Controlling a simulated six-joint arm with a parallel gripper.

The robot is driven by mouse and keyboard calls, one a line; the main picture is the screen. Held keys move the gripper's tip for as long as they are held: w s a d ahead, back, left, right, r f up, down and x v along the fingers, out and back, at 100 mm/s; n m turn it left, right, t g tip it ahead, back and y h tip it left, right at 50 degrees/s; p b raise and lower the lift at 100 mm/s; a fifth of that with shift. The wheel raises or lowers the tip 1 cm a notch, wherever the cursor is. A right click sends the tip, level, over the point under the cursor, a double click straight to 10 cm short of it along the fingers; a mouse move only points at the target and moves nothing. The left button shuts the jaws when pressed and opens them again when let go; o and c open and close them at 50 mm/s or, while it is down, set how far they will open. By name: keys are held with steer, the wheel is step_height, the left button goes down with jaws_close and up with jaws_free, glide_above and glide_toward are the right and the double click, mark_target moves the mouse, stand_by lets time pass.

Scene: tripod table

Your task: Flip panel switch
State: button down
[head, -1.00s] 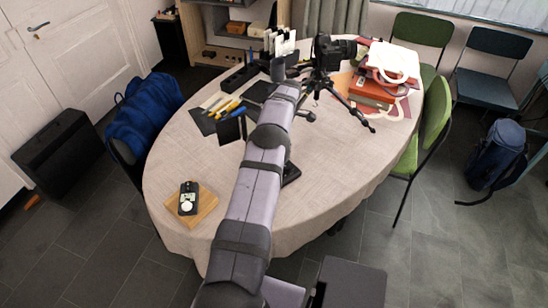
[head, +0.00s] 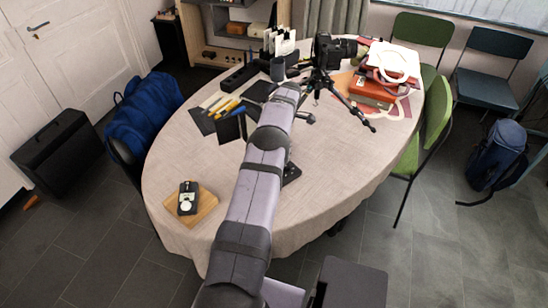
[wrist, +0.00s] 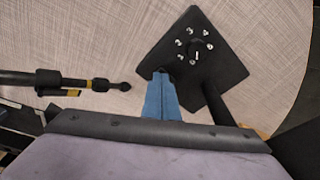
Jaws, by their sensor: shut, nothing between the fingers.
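A black panel (wrist: 232,66) lies on the table in the wrist view, with a dark round knob (wrist: 197,50) ringed by white numerals. A white mark shows on the knob. In the head view the panel (head: 291,174) shows only in part, to the right of my arm, which covers the rest. My gripper (wrist: 160,77) has blue fingers, shut with nothing between them. In the wrist view its tips lie left of and below the knob, by the panel's left edge. I cannot tell whether they touch the panel. The head view does not show the fingers clearly.
A black camera on a tripod (head: 322,62) stands behind the panel; a tripod part (wrist: 70,82) shows left of my fingers. Pens and dark folders (head: 229,112) lie left of my arm. A wooden board with a small device (head: 188,200) sits front left. The table's right front is clear.

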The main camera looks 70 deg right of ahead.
step_height(320, 180, up, 7)
steer(key=p, duration=0.4)
stand_by(0.6)
stand_by(0.3)
